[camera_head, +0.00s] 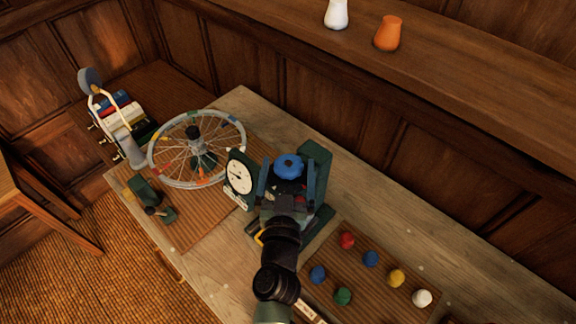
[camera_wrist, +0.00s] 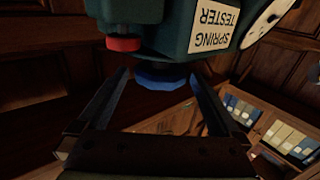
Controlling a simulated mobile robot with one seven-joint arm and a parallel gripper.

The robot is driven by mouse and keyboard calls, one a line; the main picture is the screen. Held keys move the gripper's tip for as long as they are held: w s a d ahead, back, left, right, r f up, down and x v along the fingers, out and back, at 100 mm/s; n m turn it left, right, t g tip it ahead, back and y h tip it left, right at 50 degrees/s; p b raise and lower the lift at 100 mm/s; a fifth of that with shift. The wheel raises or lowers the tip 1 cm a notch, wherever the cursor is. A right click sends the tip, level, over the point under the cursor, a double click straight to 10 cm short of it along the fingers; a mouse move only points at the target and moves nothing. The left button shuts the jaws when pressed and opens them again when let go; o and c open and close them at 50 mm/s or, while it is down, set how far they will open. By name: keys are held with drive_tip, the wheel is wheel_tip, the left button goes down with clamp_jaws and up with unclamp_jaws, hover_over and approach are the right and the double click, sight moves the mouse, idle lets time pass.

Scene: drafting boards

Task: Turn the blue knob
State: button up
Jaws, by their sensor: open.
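A blue knob (camera_head: 288,166) with a lobed rim sits at the green spring tester (camera_head: 317,160), which has a white dial. In the wrist view the blue knob (camera_wrist: 162,78) shows below the tester's green body, near an upside-down "SPRING TESTER" label (camera_wrist: 214,27). My gripper (camera_head: 287,172) is open, with one finger on each side of the knob. In the wrist view the knob lies between the fingertips, with gaps visible on both sides. Whether the fingers are level with the knob is hard to tell. A red part (camera_wrist: 124,44) is beside the knob on the tester.
A spoked wheel (camera_head: 197,148) on a stand is left of the tester. A wooden board (camera_head: 365,300) with several coloured balls, two of them blue, lies front right. A white vase (camera_head: 336,14) and an orange vase (camera_head: 388,33) stand on the back ledge. Bare bench lies right of the tester.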

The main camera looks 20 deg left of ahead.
drive_tip(key=shift+w, duration=0.1)
drive_tip(key=shift+c, duration=0.3)
drive_tip(key=c, duration=1.2)
drive_tip(key=shift+r+h+p, duration=0.2)
drive_tip(key=shift+h+p, duration=0.1)
drive_tip(key=shift+p, duration=0.55)
